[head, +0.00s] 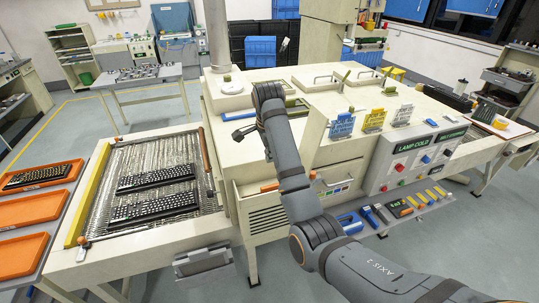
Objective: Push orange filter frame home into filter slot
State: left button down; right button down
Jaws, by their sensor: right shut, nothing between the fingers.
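An orange piece (269,188), which looks like part of the filter frame, shows on the machine's front face just left of my right forearm. Another small orange bit shows just right of the forearm. The forearm covers the stretch between them, so the slot and how deep the frame sits are hidden. My right arm reaches up from the lower right. Its gripper (243,131) is shut and empty, partly hidden by the wrist, above the machine's left top, apart from the orange piece in the picture. My left gripper is not in view.
Two black keyboards (154,207) lie on the conveyor (120,170) at left. Orange trays (28,210) stand farther left. Blue and yellow tags (374,120) stand on the machine top. The lamp panel (420,158) and a tool shelf (405,207) are right of my forearm.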

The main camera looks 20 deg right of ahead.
jog(key=shift+f, duration=0.15)
dwell(0.6)
jog(key=c, duration=2.1)
grip_release()
jog(key=o, duration=0.5)
